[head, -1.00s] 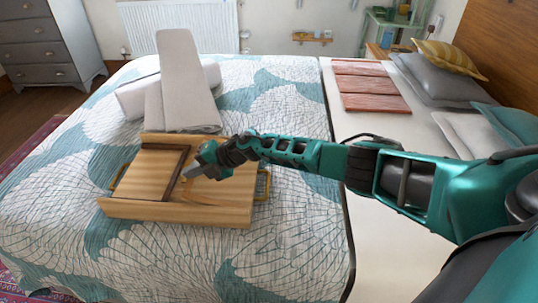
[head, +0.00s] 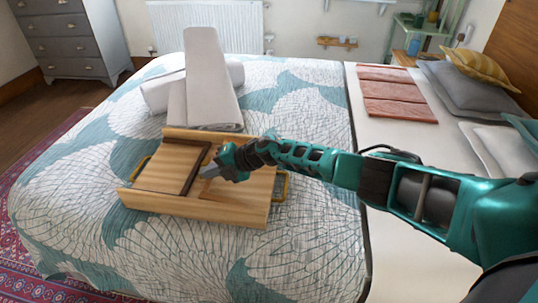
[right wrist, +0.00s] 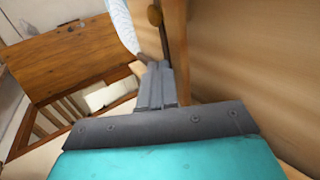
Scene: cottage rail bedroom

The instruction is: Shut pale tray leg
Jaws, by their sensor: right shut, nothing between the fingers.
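The wooden tray (head: 150,203) lies on the quilt with its inside facing up. A dark leg frame (head: 196,168) crosses its middle. A thin pale strip (head: 206,189), perhaps part of the pale leg, shows right of it; the rest is hidden by my gripper or blends into the wood. My right gripper (head: 207,173) is over the tray, just right of the dark frame, with its fingers together and empty. In the right wrist view its shut fingers (right wrist: 158,86) point beside a wooden panel (right wrist: 245,65); contact cannot be told. My left gripper is out of view.
Brass handles sit at the tray's left (head: 142,171) and right (head: 282,187) ends. Folded white towels (head: 205,85) lie just behind the tray. The quilt (head: 190,255) in front is clear. Pink folded cloths (head: 395,92) and pillows (head: 460,85) lie to the right.

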